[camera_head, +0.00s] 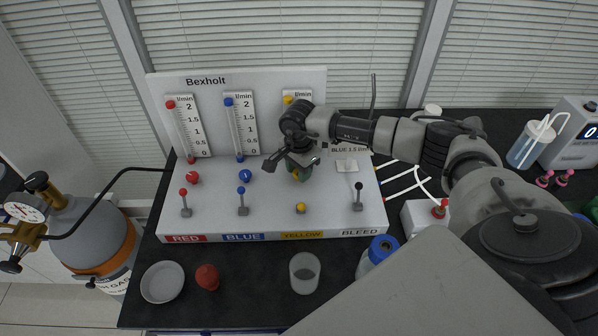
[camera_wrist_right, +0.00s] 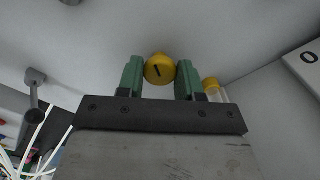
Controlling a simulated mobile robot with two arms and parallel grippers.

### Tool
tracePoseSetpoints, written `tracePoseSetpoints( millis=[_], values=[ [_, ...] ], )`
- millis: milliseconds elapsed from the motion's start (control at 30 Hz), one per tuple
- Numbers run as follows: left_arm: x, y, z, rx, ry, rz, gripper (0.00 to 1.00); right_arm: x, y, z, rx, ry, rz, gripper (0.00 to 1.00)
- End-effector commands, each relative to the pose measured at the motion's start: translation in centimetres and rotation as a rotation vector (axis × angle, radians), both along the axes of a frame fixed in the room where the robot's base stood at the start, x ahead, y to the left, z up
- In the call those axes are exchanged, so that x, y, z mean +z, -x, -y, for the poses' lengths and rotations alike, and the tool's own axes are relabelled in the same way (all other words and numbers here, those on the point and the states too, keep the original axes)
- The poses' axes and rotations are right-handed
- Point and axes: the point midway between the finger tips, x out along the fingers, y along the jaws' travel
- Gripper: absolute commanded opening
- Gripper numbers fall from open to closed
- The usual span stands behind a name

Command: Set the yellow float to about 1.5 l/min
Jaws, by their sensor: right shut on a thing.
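My right gripper (camera_head: 297,170) is at the yellow column of the white panel. The yellow float's height cannot be read. In the wrist view a yellow tube end (camera_wrist_right: 211,84) and a scale plate (camera_wrist_right: 306,60) marked 0 show at the right. My left gripper is not in view.
The red flowmeter (camera_head: 187,125) and blue flowmeter (camera_head: 241,125) stand left, above a red knob (camera_head: 193,177) and blue knob (camera_head: 245,176). Several levers line the panel front, including a yellow-tipped one (camera_head: 301,208). A beaker (camera_head: 304,272) and blue-capped bottle (camera_head: 377,254) stand in front.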

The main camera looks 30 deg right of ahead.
Motion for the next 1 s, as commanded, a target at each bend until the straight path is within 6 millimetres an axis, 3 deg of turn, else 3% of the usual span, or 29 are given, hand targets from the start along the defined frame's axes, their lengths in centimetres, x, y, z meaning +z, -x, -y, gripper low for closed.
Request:
tracePoseSetpoints(
  millis=[167, 200, 333, 700, 1000],
  values=[
    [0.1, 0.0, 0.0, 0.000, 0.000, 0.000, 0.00, 0.1, 0.0, 0.0, 0.002, 0.000, 0.000, 0.12],
    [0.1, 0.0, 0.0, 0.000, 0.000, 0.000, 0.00, 0.1, 0.0, 0.0, 0.002, 0.000, 0.000, 0.40],
    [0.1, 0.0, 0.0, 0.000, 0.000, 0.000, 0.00, 0.1, 0.0, 0.0, 0.003, 0.000, 0.000, 0.60],
    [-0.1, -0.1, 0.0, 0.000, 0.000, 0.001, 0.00, 0.6, -0.1, 0.0, 0.003, 0.001, 0.001, 0.61],
    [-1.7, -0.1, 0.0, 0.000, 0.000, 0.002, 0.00, 6.0, -0.1, 0.0, 0.004, 0.001, 0.006, 0.61]
  ],
)
